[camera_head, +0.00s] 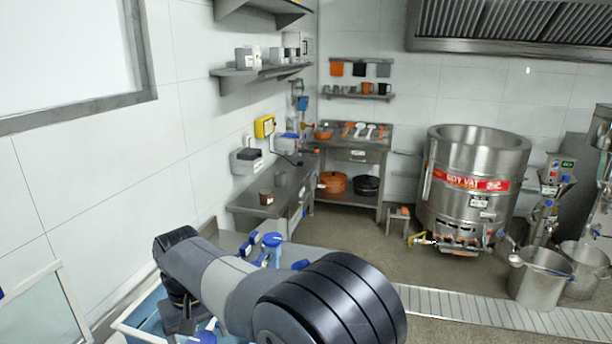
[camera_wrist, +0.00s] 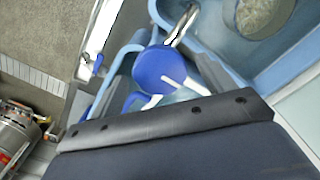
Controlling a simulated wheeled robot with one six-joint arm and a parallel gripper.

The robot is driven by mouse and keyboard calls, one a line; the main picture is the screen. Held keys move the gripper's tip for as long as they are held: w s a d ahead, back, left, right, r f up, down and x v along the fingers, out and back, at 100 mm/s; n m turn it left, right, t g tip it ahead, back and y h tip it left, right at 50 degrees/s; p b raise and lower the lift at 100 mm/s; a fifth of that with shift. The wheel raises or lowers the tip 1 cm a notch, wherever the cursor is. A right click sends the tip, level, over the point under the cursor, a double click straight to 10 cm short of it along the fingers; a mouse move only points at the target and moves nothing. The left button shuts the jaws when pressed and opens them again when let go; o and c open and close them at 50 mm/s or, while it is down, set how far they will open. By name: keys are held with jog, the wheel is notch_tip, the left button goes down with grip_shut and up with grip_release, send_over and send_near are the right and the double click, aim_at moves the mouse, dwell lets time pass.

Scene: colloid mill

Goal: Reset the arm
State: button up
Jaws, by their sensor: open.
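My arm reaches across the lower middle of the head view. My gripper (camera_head: 182,318) points down at its far left end, low over a light-blue basin, partly hidden by my arm. It is open, and I see nothing held in it.
A steel worktop (camera_head: 262,195) stands along the left wall beyond my arm. A large steel vat (camera_head: 462,180) with a red label stands at the right, beside steel pots (camera_head: 540,280). A floor drain grate (camera_head: 490,308) crosses the open floor at the right.

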jog(key=m, duration=0.6)
dwell(0.3)
jog(key=shift+m, duration=0.3)
jog(key=shift+d, duration=0.1)
